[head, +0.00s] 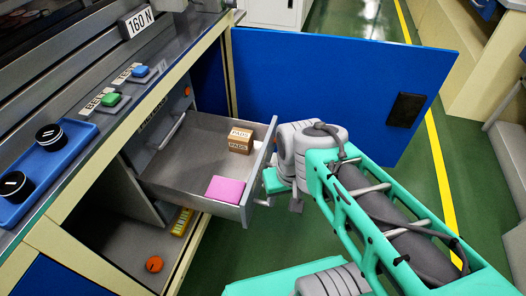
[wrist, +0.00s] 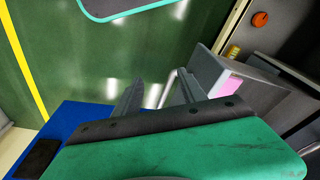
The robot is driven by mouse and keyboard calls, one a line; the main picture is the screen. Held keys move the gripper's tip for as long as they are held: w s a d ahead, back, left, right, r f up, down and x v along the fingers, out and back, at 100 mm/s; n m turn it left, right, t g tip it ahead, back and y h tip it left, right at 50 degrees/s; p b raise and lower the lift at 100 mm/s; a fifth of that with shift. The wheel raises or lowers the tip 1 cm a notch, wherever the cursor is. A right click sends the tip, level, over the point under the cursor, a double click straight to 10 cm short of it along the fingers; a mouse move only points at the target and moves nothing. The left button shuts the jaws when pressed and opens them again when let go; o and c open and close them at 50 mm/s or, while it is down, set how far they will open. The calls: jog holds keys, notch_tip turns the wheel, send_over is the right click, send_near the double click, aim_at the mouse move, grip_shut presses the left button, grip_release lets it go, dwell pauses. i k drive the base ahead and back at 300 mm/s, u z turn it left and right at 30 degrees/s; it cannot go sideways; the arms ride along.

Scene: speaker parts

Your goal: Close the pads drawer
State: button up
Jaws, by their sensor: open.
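The pads drawer (head: 190,185) is a grey drawer pulled out of the bench cabinet in the head view. A tan box marked PADS (head: 240,140) and a pink block (head: 226,189) lie in it. My gripper (head: 279,202) is at the outer side of the drawer front, close to its handle. In the wrist view, my gripper (wrist: 158,92) has its fingers apart, with nothing clearly held between them. The drawer front (wrist: 208,72) is just right of the fingers, with pink showing behind it. I cannot tell whether a finger touches the handle.
An open blue cabinet door (head: 340,90) stands behind the drawer and my arm. The bench top carries a blue tray (head: 75,135) with black round parts, and green and blue buttons. An orange knob (head: 154,263) is in the compartment below. Green floor is clear beyond.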

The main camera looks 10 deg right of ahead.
aim_at(181, 173)
jog(key=k, duration=1.3)
jog(key=u, duration=0.75)
jog(key=i, duration=1.05)
